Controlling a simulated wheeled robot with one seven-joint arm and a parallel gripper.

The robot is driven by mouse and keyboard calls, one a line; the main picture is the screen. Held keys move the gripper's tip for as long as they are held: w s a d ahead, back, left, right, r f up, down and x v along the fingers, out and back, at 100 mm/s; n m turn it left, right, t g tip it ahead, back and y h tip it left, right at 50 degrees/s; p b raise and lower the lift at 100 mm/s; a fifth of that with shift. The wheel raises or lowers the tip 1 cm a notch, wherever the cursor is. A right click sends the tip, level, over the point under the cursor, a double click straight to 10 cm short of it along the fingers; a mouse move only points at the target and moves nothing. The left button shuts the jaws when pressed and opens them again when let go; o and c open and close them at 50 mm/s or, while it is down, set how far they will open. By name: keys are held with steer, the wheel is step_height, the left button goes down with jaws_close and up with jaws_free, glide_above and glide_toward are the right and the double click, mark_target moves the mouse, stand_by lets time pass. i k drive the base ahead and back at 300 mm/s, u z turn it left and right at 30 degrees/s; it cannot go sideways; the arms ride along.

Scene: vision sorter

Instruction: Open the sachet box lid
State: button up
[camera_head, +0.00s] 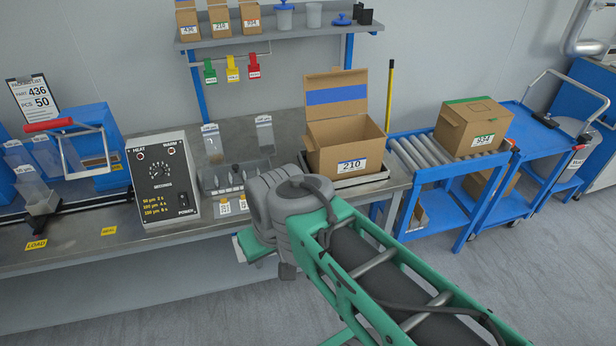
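No box is marked as the sachet box, so I cannot tell which one it is. A cardboard box labelled 210 (350,165) stands on the bench's right end, with its lid (337,95) raised at the back and a blue band across it.
A sealer with a dial (162,181) and a grey slotted tray (235,177) stand on the bench. Blue bins (97,133) are at the left. A shelf (280,32) holds several small numbered boxes. The blue roller cart (445,170) adjoins the bench; the floor in front is mostly clear.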

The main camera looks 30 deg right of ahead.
mark_target(236, 167)
steer(key=u, duration=0.75)
steer(key=i, duration=1.55)
steer(key=z, duration=0.7)
